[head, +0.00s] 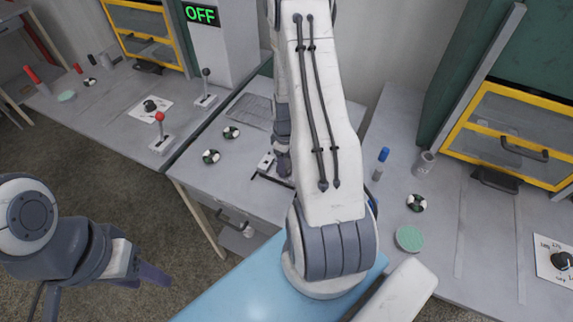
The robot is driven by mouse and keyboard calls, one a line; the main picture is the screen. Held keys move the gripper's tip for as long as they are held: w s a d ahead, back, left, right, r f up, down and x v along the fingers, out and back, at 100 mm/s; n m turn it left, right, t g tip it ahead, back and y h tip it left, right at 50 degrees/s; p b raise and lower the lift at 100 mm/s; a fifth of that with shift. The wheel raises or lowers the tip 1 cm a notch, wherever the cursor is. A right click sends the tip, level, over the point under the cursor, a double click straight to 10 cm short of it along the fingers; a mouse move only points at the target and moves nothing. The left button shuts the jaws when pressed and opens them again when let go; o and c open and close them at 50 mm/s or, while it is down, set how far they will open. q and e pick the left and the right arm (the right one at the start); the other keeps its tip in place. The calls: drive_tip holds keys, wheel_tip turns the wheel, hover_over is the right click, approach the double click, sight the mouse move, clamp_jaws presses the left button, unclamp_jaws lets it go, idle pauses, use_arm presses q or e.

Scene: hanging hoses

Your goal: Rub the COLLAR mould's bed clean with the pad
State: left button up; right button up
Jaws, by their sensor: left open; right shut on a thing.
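My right gripper (283,163) is on the middle table, largely hidden behind my own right arm. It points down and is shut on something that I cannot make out. Just left of its fingers is a small white and dark block (266,164), partly covered by the gripper. I cannot tell whether it is the COLLAR mould; no label is readable. My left gripper (146,275) is at the lower left, over the floor, open and empty. A round green pad-like disc (410,238) lies on the right bench, away from both grippers.
The left bench has a red-knobbed lever (160,120). The right bench has a blue-capped marker-like item (383,155) and a grey cup (424,163). Yellow-framed cabinets stand behind.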

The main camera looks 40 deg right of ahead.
drive_tip(key=shift+w+a, duration=0.3)
drive_tip(key=shift+w, duration=0.35)
drive_tip(key=shift+s+a, duration=0.5)
drive_tip(key=shift+s, duration=0.15)
drive_tip(key=shift+r, duration=0.1)
wheel_tip(320, 180, up, 8)
drive_tip(key=p, duration=0.7)
